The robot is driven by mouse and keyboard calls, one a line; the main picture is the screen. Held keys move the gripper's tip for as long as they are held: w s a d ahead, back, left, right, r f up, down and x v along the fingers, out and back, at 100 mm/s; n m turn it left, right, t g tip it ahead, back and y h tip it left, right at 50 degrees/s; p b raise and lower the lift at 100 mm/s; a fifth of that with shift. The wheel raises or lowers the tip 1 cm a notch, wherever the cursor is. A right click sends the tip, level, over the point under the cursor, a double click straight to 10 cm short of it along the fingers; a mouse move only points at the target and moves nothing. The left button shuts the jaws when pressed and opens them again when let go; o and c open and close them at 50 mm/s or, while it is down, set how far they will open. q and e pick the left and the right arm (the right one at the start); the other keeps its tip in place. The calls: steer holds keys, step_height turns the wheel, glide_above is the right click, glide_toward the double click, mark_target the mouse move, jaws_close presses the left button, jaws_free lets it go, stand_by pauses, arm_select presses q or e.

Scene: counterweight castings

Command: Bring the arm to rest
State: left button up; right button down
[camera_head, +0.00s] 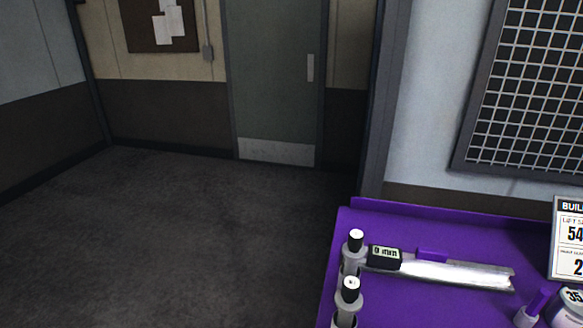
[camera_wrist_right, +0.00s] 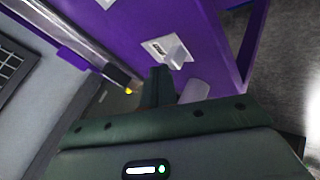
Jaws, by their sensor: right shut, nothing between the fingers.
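My right gripper (camera_wrist_right: 160,72) shows in the right wrist view, its dark fingers together with nothing between them. The fingers are in front of a purple surface and seem close to a pale square piece with a raised peg (camera_wrist_right: 166,50); I cannot tell whether they touch. Neither of my arms shows in the head view. My left gripper is in no view.
A purple worktop (camera_head: 440,225) at lower right holds a digital gauge (camera_head: 384,257) on a metal bar, two black-topped cylinders (camera_head: 348,290), a sign (camera_head: 569,240) and a purple-topped item (camera_head: 533,305). The dark floor (camera_head: 190,230) at left is clear up to a door (camera_head: 275,80).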

steer(key=s+d+f+m+g+h, duration=0.2)
steer(key=s+d+m+h, duration=0.15)
steer(key=s+d, duration=0.5)
steer(key=s+a+f+g+y, duration=0.1)
steer(key=s+a+f+g, duration=0.15)
steer(key=f, duration=0.95)
steer(key=s+a+f+g+y, duration=0.1)
steer(key=s+a+f, duration=0.15)
steer(key=f, duration=0.85)
steer(key=s+f+m+g+y, duration=0.2)
steer(key=s+f+m, duration=0.1)
steer(key=s+f, duration=1.3)
steer(key=s, duration=0.4)
steer(key=shift+s+f, duration=0.15)
steer(key=shift+f, duration=0.25)
